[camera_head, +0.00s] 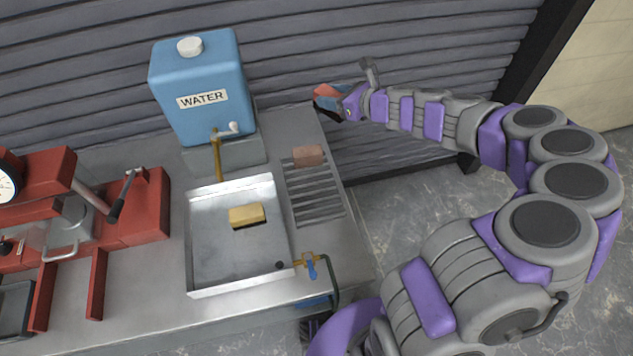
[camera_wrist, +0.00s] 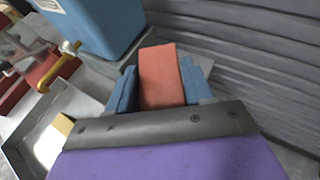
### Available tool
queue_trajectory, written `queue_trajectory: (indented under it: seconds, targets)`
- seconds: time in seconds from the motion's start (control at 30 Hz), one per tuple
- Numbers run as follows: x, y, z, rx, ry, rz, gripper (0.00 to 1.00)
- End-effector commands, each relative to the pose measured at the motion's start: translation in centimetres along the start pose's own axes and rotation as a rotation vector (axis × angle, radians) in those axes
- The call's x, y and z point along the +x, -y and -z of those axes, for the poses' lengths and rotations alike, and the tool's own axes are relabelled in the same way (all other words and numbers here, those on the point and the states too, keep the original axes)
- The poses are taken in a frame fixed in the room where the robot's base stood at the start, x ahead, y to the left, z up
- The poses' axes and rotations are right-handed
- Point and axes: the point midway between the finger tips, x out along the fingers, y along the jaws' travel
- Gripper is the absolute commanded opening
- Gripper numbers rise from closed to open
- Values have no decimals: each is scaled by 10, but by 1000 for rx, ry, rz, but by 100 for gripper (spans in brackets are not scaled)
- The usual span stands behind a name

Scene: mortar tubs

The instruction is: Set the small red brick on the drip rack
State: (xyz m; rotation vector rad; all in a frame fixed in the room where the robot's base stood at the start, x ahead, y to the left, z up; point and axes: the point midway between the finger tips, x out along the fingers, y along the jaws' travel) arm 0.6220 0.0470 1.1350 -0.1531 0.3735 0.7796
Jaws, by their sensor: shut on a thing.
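My gripper (camera_head: 329,101) is at the end of my arm, above the back right of the steel bench. It is shut on a small red brick (camera_head: 325,90). In the wrist view the red brick (camera_wrist: 161,72) is between the two blue fingers of my gripper (camera_wrist: 160,88) and sticks out beyond them. The drip rack (camera_head: 316,199) is a slatted grey rack on the bench, right of the sink. The held brick is apart from the rack, beyond its far end. A dull pinkish-brown brick (camera_head: 308,155) lies on the far end of the rack.
A blue water tank (camera_head: 200,108) with a brass tap stands behind the sink tray (camera_head: 237,275). A yellow sponge-like block (camera_head: 247,215) is in the tray. A red machine (camera_head: 125,220) fills the left. The rack's nearer slats are bare. A shutter wall is behind.

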Motion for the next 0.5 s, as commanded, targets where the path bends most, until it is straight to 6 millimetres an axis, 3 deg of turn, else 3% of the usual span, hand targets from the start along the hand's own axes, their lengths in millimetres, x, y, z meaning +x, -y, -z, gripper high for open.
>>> queue_trajectory:
  seconds: [0.2, 0.5]
  targets:
    - [20, -15, 40, -91, 0, -234, 4]
    - [29, -45, 86, -233, 9, -585, 4]
